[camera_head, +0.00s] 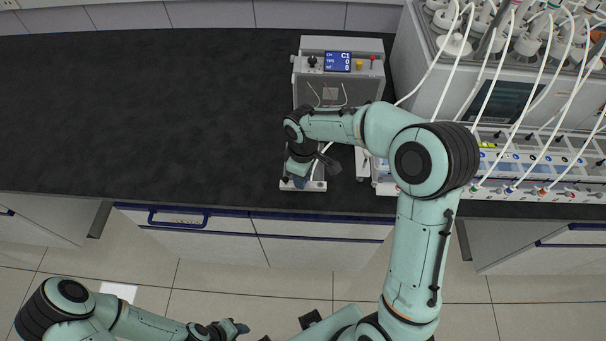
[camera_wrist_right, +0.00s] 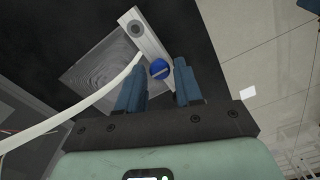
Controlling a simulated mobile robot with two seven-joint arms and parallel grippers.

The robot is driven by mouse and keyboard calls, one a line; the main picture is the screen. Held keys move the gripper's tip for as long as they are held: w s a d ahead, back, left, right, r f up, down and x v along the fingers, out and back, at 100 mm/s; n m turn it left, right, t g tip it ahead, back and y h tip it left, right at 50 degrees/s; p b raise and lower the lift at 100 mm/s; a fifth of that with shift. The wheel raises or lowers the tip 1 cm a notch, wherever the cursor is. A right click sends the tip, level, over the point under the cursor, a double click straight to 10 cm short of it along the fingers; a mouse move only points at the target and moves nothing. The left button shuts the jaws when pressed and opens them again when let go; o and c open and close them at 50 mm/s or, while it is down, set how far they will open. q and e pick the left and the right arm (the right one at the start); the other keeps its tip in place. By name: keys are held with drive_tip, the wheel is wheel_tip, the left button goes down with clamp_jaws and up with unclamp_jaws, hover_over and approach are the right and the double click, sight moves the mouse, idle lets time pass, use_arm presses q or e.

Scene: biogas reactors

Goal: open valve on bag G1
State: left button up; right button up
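In the right wrist view a grey, see-through bag (camera_wrist_right: 100,75) lies along a white bar. A round blue valve knob (camera_wrist_right: 159,69) with a pale slot sits on that bar. No G1 label can be read. My right gripper (camera_wrist_right: 159,78) is open, with its two blue fingers apart and the knob showing between the tips; contact cannot be told. In the head view my right gripper (camera_head: 300,178) is over the bench's front edge and, with the wrist, hides most of the bag and valve. My left gripper (camera_head: 238,328) is low in the head view, away from the bench.
A grey device (camera_head: 308,45) with a display reading C1 stands behind my right wrist. A white tube (camera_wrist_right: 75,112) runs beside the left finger. At right are a reactor unit (camera_head: 428,70) and a rack with many tubes. The black bench (camera_head: 140,110) is clear at left.

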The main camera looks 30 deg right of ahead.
use_arm(q)
drive_tip(key=shift+w+r+p, duration=0.6)
drive_tip(key=shift+w+r, duration=0.15)
drive_tip(key=shift+r, duration=0.1)
use_arm(e)
wheel_tip(320, 180, up, 13)
drive_tip(key=shift+r, duration=0.15)
